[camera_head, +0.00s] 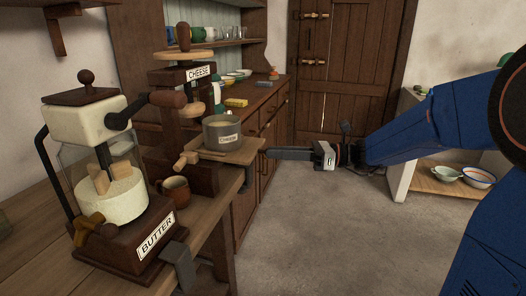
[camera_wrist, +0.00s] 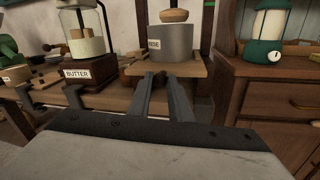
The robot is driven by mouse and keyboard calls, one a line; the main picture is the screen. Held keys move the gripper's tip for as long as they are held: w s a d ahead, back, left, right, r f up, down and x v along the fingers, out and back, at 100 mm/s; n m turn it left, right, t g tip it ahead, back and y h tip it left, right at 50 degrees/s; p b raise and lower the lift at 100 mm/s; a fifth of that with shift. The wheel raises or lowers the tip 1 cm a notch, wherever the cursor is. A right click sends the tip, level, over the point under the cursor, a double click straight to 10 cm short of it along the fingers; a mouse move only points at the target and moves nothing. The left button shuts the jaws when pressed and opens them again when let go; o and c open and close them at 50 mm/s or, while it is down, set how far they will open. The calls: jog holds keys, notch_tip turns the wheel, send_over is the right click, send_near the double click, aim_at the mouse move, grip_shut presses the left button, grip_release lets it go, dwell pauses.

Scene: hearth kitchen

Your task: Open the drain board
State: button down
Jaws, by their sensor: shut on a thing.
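The drain board (camera_head: 246,150) is a light wooden slab at the foot of the cheese press (camera_head: 180,90), jutting past the counter edge. A grey pot (camera_head: 222,133) with a label stands on it. My gripper (camera_head: 268,153) reaches in from the right, level with the board, and is shut on its front edge. In the wrist view the board (camera_wrist: 196,68) lies straight ahead, with the fingertips (camera_wrist: 166,75) at its front edge. The fingers hide part of that edge, so the exact contact is hard to see.
The butter churn (camera_head: 105,170) stands on the counter at the left, with a brown mug (camera_head: 175,190) beside the press. A dark dresser (camera_head: 262,125) stands behind. The floor (camera_head: 340,235) below my arm is clear. A shelf with bowls (camera_head: 447,173) is at the right.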

jog(key=d, duration=0.1)
jog(key=s+d, duration=0.1)
jog(key=d, duration=0.1)
jog(key=shift+d, duration=0.15)
jog(key=c, duration=1.6)
grip_release()
jog(key=shift+d, duration=0.1)
jog(key=s+d, duration=0.1)
jog(key=d, duration=0.4)
jog(key=s+d, duration=0.1)
jog(key=d, duration=1.1)
jog(key=shift+s, duration=0.4)
